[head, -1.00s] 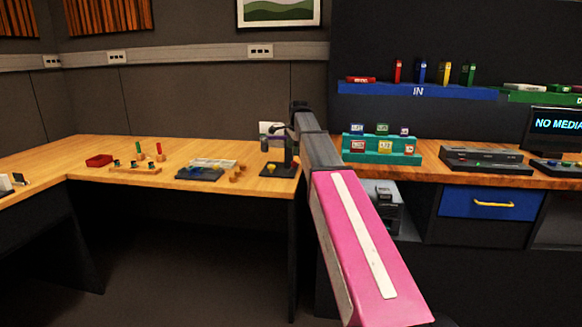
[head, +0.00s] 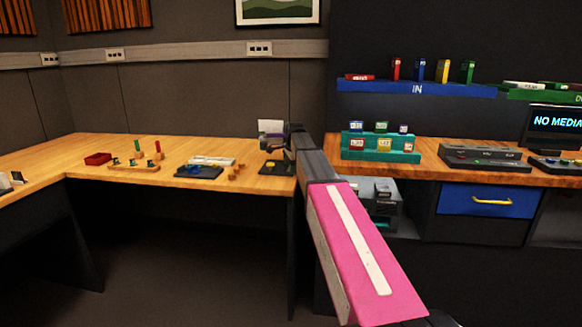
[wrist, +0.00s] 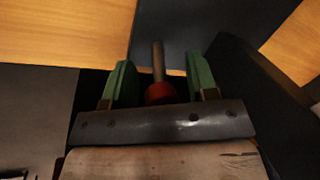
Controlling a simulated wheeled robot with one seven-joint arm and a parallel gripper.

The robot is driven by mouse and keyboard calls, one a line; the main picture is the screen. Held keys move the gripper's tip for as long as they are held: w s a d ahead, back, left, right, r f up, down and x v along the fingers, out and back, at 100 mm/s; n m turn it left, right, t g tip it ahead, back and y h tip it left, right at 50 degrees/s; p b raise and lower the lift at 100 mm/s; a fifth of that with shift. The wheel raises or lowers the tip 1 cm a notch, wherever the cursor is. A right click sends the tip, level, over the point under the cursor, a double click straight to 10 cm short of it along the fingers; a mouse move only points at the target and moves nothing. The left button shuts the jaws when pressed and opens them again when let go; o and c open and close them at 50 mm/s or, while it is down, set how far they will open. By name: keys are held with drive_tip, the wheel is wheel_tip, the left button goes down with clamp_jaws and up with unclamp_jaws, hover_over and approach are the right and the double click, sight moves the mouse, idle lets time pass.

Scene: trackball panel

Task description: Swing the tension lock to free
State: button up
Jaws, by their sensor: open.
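In the wrist view, a grey rod with a red knob (wrist: 160,93) stands between the two green fingers of my gripper (wrist: 159,72). The fingers are apart, with a gap on both sides of the rod. It looks like the tension lock lever, but its setting cannot be read. In the head view, my gripper (head: 281,150) is small and partly hidden by my arm, over the right end of the wooden desk. A dark plate (head: 272,169) with a small yellow part lies just below it. Whether the fingers touch the rod cannot be told.
On the wooden desk (head: 130,186), a dark panel (head: 198,172), a red tray (head: 98,159) and small wooden pieces lie left of my gripper. A teal rack (head: 380,153) stands to the right. The desk front is clear.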

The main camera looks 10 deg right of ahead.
clamp_jaws()
drive_tip(key=shift+a+r, duration=0.1)
drive_tip(key=shift+a, duration=0.05)
drive_tip(key=h, duration=0.1)
drive_tip(key=g+h, duration=0.1)
drive_tip(key=shift+w+a+r+h, duration=0.1)
drive_tip(key=shift+w+a+h, duration=0.1)
drive_tip(key=shift+a+h, duration=0.15)
drive_tip(key=shift+w+a+n+g+h, duration=0.15)
drive_tip(key=shift+a+g+h, duration=0.1)
drive_tip(key=shift+h, duration=0.5)
drive_tip(key=shift+a+n+g+h, duration=0.15)
drive_tip(key=shift+a+g+h, duration=0.1)
drive_tip(key=shift+h, duration=0.45)
